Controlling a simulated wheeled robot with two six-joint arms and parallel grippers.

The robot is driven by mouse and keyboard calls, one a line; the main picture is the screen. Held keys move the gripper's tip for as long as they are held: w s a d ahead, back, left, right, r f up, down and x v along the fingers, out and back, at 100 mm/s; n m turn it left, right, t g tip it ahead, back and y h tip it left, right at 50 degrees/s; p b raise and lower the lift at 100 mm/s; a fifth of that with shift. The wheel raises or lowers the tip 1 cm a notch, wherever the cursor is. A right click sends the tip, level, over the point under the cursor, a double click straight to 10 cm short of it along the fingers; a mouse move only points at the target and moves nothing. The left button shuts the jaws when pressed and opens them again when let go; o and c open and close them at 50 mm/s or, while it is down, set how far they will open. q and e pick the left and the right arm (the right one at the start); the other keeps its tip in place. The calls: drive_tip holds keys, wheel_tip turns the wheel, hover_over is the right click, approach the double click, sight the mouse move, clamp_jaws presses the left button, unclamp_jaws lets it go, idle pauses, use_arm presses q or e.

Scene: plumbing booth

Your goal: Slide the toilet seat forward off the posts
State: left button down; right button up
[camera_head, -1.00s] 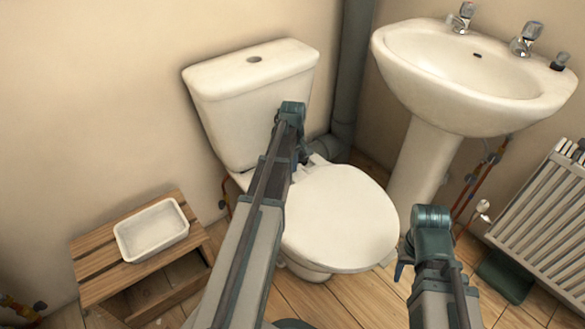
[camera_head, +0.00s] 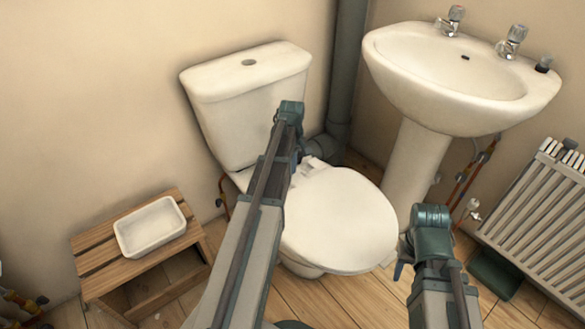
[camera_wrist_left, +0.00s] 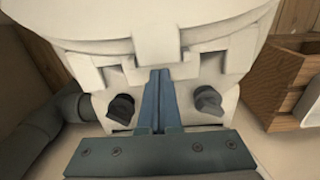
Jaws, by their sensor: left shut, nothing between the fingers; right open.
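The white toilet seat (camera_head: 340,222), lid down, lies over the bowl (camera_head: 302,268), turned slightly to the right. In the left wrist view, the seat's rear part (camera_wrist_left: 155,42) spans the top, with notched white hinge parts below. Two dark posts (camera_wrist_left: 121,107) and (camera_wrist_left: 208,99) stand at the bowl's rear, below those notches. My left gripper (camera_wrist_left: 159,76) is shut and empty, between the posts, its tips at the seat's rear middle block; contact is unclear. In the head view its arm hides the hinge area. My right gripper (camera_head: 399,271) is open beside the seat's front right.
The cistern (camera_head: 248,85) stands against the wall behind the seat. A washbasin (camera_head: 460,85) on a pedestal (camera_head: 412,165) and a radiator (camera_head: 535,215) are to the right. A wooden stool (camera_head: 105,258) with a white tray (camera_head: 150,228) is at left. Floor in front is free.

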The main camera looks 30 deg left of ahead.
use_arm(q)
wheel_tip(320, 180, up, 8)
drive_tip(key=p, duration=0.7)
use_arm(e)
wheel_tip(320, 180, up, 8)
drive_tip(key=d, duration=0.1)
drive_tip(key=shift+w, duration=0.2)
use_arm(q)
drive_tip(key=shift+d+f, duration=0.1)
use_arm(e)
drive_tip(key=shift+f, duration=0.1)
